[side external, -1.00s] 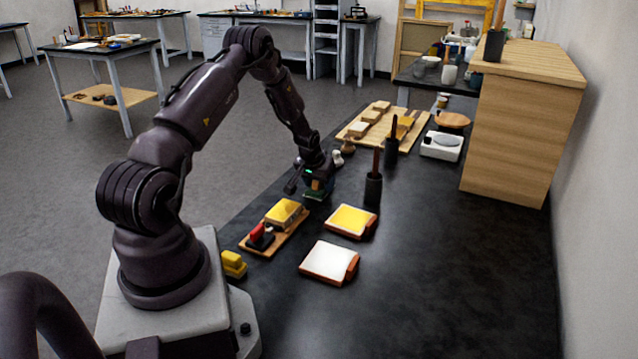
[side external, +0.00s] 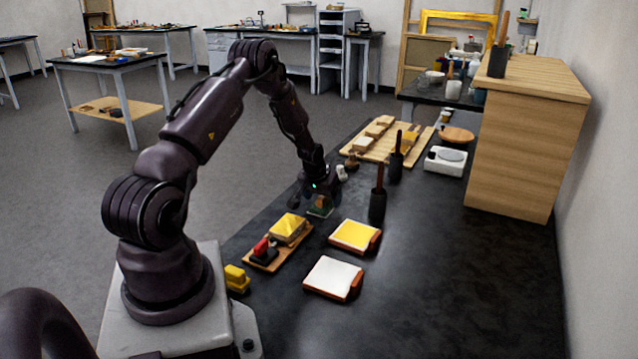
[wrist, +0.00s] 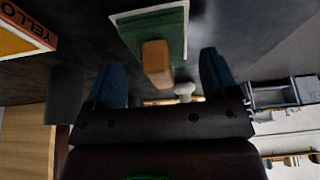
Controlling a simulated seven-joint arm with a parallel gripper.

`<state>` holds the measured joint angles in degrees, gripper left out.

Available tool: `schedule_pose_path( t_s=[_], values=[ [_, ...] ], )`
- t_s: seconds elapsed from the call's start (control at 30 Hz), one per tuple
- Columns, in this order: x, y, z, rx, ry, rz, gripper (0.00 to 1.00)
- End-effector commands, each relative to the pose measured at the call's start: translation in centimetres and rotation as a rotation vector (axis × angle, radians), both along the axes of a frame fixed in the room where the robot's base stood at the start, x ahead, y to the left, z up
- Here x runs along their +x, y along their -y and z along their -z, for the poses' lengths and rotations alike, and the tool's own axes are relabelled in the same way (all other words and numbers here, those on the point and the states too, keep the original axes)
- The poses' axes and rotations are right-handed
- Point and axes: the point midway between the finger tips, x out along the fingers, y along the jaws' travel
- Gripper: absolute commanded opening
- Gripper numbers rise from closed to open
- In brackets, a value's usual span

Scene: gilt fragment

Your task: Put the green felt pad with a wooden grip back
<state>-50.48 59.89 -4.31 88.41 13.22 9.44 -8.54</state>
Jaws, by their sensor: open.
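The green felt pad (side external: 319,212) with its wooden grip (side external: 321,202) appears to rest on the black bench near its left edge. In the wrist view the green felt (wrist: 168,28) has a pale border, and the blocky wooden grip (wrist: 157,62) points towards my gripper. My gripper (side external: 310,196) is beside the pad, on its left and far side. In the wrist view my gripper (wrist: 161,62) is open, with one blue finger on each side of the grip and visible gaps. The grip is not clamped. Any contact is hard to tell in the side view.
A wooden tray (side external: 263,264) with a yellow block (side external: 287,228) and a red-handled black piece lies in front. A yellow-topped pad (side external: 354,235) and a white-topped one (side external: 333,276) lie to the right. A dark upright holder (side external: 377,207) stands nearby.

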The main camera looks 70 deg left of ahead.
Motion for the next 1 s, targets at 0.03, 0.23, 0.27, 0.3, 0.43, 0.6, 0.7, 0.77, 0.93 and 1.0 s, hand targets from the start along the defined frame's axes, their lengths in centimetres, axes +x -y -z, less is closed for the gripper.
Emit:
schedule_pose_path(
  t_s=[0.03,0.23,0.27,0.3,0.43,0.6,0.7,0.77,0.93,1.0],
  values=[
    [-0.2,0.2,-0.9,0.002,0.002,-0.001,0.80],
    [-1.3,1.3,-4.8,0.004,0.005,-0.001,0.80],
    [-1.5,1.5,-5.3,0.003,0.004,-0.001,0.80],
    [-1.7,1.7,-6.1,0.004,0.005,-0.001,0.80],
    [-2.3,2.3,-8.2,0.003,0.004,-0.001,0.80],
    [-2.9,2.8,-9.8,0.001,0.002,-0.001,0.80],
    [-2.7,3.4,-10.8,0.006,0.003,0.011,0.80],
    [-2.2,4.4,-12.1,0.012,0.001,0.032,0.80],
    [-0.4,10.7,-18.9,0.047,0.000,0.160,0.80],
    [-0.3,14.3,-22.1,0.059,0.002,0.226,0.80]
  ],
)
